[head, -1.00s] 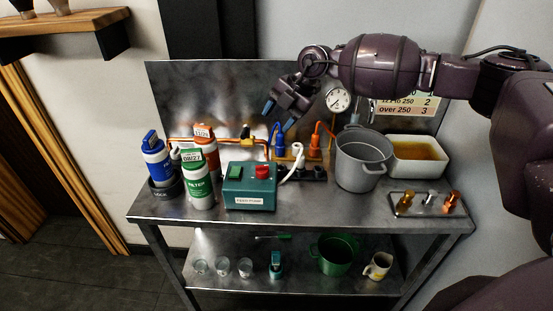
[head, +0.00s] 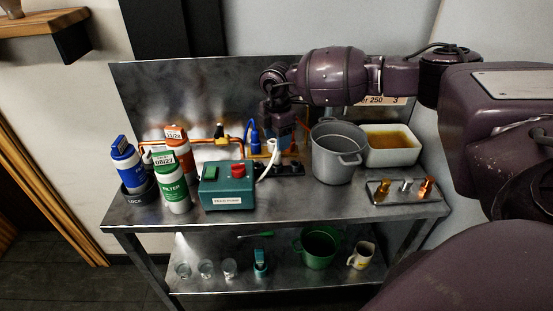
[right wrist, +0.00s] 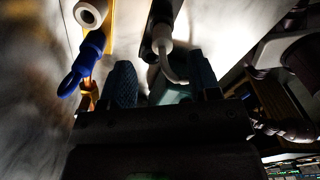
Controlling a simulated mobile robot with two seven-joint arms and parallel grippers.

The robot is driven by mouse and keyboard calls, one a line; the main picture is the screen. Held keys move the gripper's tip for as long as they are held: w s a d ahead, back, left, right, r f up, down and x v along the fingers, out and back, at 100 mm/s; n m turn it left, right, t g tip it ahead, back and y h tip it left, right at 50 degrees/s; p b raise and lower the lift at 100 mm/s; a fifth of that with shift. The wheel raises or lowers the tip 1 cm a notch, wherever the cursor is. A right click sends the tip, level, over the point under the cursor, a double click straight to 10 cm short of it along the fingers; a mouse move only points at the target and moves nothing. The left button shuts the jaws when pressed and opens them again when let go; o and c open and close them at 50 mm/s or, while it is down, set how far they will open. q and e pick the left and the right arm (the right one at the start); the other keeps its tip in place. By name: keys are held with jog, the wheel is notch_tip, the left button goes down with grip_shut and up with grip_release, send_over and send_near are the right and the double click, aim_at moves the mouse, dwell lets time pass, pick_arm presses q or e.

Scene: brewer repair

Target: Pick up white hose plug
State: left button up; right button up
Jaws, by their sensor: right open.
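The white hose plug (right wrist: 163,46) sits at the end of a curved white hose in the right wrist view, seated in a dark strip. In the head view the white hose (head: 268,160) bends down beside the green pump box, and its upper end is partly hidden by my gripper. My right gripper (head: 278,140) points down just above and behind it. In the right wrist view its two blue-grey fingers (right wrist: 162,82) are apart, with the white hose showing between them and nothing gripped. My left gripper is not in view.
A blue plug with a ring (right wrist: 88,52) stands close by. The green pump box (head: 227,187), filter canisters (head: 170,182), grey pot (head: 337,155) and white basin (head: 393,147) crowd the metal table (head: 300,205). The table's front strip is clear.

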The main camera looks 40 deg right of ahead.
aim_at(277, 154)
jog(key=shift+f, duration=0.9)
notch_tip(277, 154, down, 4)
jog(key=shift+s+a+f+b, duration=0.1)
jog(key=shift+f+b, duration=0.05)
jog(key=shift+b, duration=0.15)
jog(key=c, duration=1)
